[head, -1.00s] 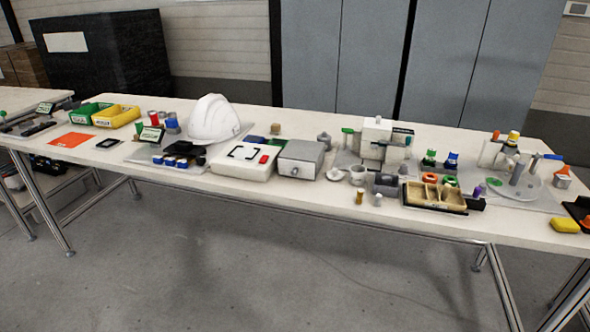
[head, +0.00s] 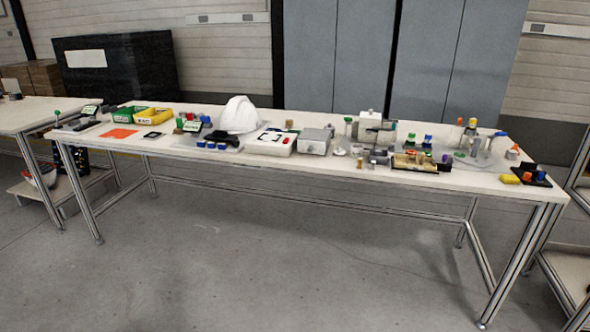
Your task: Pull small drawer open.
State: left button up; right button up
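A small grey drawer box (head: 314,141) stands on the white table (head: 210,158), right of the middle of its near side. A small knob shows on its front face, and the drawer looks shut. A white box (head: 271,143) with dark corner marks and a red spot is just left of it. Neither of my grippers is in the head view.
A white helmet (head: 239,115) stands left of the white box. A wooden tray (head: 408,161) and small parts lie to the right. Green and yellow bins (head: 153,116) are at the left. The floor (head: 280,250) before the table is clear.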

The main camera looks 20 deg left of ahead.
aim_at(304, 146)
jog(key=u, duration=1)
jog(key=i, duration=0.45)
jog(key=u, duration=0.95)
jog(key=i, duration=1.15)
jog(key=z, duration=0.25)
jog(key=i, duration=1.1)
jog(key=z, duration=1)
